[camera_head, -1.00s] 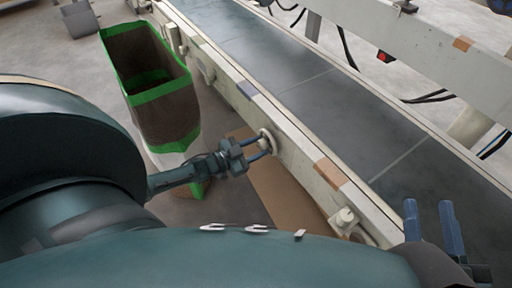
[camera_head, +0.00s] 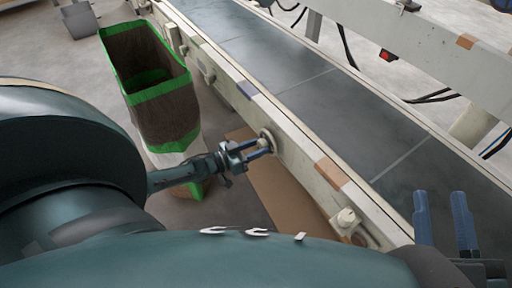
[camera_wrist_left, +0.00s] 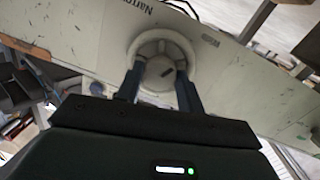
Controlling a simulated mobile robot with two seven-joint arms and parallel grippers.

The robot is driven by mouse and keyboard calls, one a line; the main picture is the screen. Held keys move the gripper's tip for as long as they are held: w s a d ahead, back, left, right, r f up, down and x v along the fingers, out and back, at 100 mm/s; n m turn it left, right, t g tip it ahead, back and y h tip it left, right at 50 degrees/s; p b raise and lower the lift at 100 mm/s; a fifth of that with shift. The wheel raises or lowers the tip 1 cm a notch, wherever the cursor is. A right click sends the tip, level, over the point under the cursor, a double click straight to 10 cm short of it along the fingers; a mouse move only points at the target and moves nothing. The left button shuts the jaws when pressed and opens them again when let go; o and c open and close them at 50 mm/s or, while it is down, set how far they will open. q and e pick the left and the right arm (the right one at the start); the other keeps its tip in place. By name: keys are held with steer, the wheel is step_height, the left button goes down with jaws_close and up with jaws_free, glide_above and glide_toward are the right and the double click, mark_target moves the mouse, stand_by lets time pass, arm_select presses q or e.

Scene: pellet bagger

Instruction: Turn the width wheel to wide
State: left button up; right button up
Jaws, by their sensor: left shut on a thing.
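The width wheel (camera_head: 266,141) is a pale round knob on the side rail of the conveyor. In the left wrist view the wheel (camera_wrist_left: 161,49) shows a dark mark on its hub, with lettering beginning "Narro" to its upper left and partly legible lettering to its right. My left gripper (camera_head: 262,148) is at the wheel, its two blue fingers shut on the hub; in the wrist view the fingers (camera_wrist_left: 160,84) lie on either side of the hub. My right gripper (camera_head: 446,222) is at the lower right over the conveyor, its two fingers apart with nothing between them.
The dark conveyor belt (camera_head: 300,85) runs diagonally behind the rail. A tall green-edged bag or bin (camera_head: 165,112) stands left of the rail, close to my left arm. A second pale knob (camera_head: 346,217) sits further down the rail. A brown board (camera_head: 285,195) lies below.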

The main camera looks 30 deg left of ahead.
arm_select(q)
steer(key=o, duration=1)
steer(key=shift+s+a+r, duration=0.1)
steer(key=shift+s+a, duration=0.15)
steer(key=shift+s, duration=0.2)
steer(key=p+v, duration=0.1)
steer(key=v, duration=0.2)
steer(key=shift+s+p, duration=0.15)
steer(key=shift+p, duration=0.2)
steer(key=p, duration=0.2)
glide_toward(259, 146)
steer(key=v, duration=0.4)
steer(key=shift+s, duration=0.25)
arm_select(e)
steer(key=shift+s+d+f+g+h, duration=0.2)
steer(key=shift+f+g+h, duration=0.25)
steer(key=shift+h, duration=0.15)
steer(key=shift+s+f, duration=0.1)
steer(key=shift+f, duration=0.05)
